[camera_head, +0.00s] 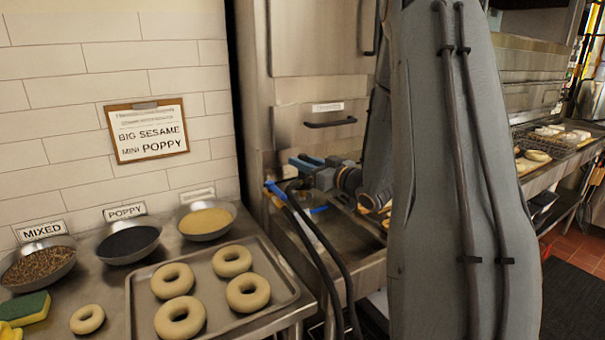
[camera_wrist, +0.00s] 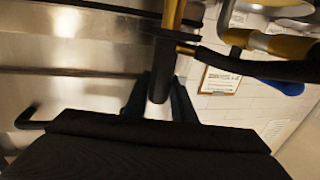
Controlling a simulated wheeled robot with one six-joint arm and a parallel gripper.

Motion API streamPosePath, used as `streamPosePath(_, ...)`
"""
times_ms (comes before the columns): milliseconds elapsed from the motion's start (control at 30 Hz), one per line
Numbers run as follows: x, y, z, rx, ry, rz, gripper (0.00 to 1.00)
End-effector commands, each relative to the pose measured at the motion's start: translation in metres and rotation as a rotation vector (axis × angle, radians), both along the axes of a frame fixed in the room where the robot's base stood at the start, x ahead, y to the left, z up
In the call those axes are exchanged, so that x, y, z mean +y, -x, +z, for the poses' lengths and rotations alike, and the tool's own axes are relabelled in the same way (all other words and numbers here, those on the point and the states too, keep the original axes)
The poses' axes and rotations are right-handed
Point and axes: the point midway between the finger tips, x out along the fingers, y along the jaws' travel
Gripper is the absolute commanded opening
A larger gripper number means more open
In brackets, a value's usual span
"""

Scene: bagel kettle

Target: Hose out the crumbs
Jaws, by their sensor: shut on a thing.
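My gripper (camera_head: 308,168) is over the steel sink-like basin (camera_head: 350,232) in the head view, partly hidden behind my arm. In the wrist view its fingers (camera_wrist: 158,95) are shut on a slim dark and yellow-brass piece (camera_wrist: 172,18), which looks like part of a hose sprayer. A blue-tipped dark lever (camera_wrist: 287,87) and a yellow tube (camera_wrist: 275,43) show at the upper right there. Blue parts (camera_head: 276,189) and black hoses (camera_head: 322,258) show beside the gripper in the head view. I cannot make out crumbs; much of the basin is hidden.
A tray (camera_head: 290,291) of several bagels stands on the left counter, with bowls of mixed (camera_head: 38,266), poppy (camera_head: 128,243) and pale seeds (camera_head: 205,221). A sponge (camera_head: 25,309) lies at the lower left. Steel cabinets (camera_head: 315,50) rise behind the basin. Racks of bagels (camera_head: 545,140) are at right.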

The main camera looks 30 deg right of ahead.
Motion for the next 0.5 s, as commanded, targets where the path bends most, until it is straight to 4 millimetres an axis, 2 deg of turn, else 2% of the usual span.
streamPosePath(200, 0.000, 0.000, 0.038, -0.004, 0.004, -0.001, 0.00)
streamPosePath(500, 0.000, 0.000, 0.068, -0.001, 0.001, -0.001, 0.00)
